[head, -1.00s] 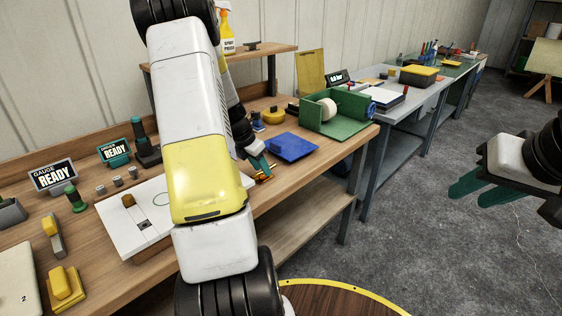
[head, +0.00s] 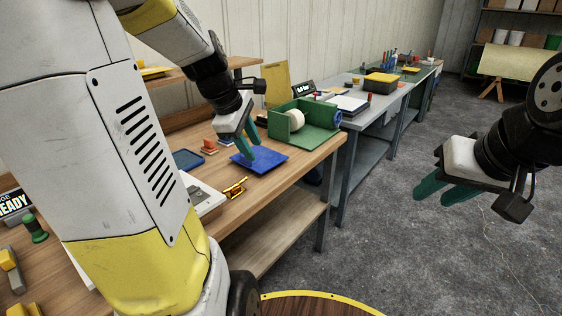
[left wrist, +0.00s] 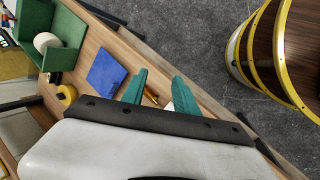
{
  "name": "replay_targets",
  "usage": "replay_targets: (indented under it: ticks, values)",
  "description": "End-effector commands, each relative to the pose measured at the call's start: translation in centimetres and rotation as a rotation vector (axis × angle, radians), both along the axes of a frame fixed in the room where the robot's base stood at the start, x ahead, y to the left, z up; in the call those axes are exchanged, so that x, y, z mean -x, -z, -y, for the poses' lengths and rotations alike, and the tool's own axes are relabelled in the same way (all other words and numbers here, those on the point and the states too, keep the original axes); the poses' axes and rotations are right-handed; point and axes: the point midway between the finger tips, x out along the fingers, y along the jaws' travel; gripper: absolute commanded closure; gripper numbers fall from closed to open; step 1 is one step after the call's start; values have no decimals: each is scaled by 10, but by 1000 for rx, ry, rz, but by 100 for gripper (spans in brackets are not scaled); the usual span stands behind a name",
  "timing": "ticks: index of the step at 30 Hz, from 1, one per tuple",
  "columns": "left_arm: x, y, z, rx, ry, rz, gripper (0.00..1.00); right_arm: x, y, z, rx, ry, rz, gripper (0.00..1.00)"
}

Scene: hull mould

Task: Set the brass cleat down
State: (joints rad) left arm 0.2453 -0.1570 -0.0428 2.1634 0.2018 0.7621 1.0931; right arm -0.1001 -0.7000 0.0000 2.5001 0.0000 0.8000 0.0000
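The brass cleat (head: 236,188) rests on the wooden bench (head: 275,182), between the corner of a white board (head: 206,201) and the blue mat (head: 266,160). It is off the mat. My left gripper (head: 246,148) is raised above the bench, its teal fingers in front of the blue mat, clear of the cleat. In the left wrist view the fingers (left wrist: 158,80) are spread, and the cleat (left wrist: 151,95) shows beyond the gap between them, partly hidden by the gripper body. My right gripper (head: 444,192) hangs over the floor, fingers apart and empty.
A green box (head: 312,135) with a white roll stands behind the blue mat. A dark blue tray (head: 187,159) and a small orange-red block (head: 209,145) lie to its left. My left arm hides much of the bench's left part.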

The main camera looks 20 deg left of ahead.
Motion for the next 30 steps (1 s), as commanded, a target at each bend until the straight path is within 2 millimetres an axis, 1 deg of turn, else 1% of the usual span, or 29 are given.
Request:
replay_targets:
  ticks: [1,2,3,6,9,12,15,17,30]
  values:
    - [21,-15,25,-89,202,62,65,0,0,0,0,0,0,64]
    - [33,-20,36,-145,321,96,65,0,0,0,0,0,0,64]
    - [49,-26,50,-219,477,140,65,0,0,0,0,0,0,64]
    - [86,-34,75,-398,827,241,65,0,0,0,0,0,0,64]
    - [115,-36,91,-546,1096,318,65,0,0,0,0,0,0,64]
    - [134,-34,99,-648,1272,367,65,0,0,0,0,0,0,64]
    - [142,-33,102,-703,1362,390,65,0,0,0,0,0,0,64]
    - [144,-33,102,-716,1382,395,65,0,0,0,0,0,0,64]
    - [143,-33,102,-716,1383,395,65,0,0,0,0,0,0,64]
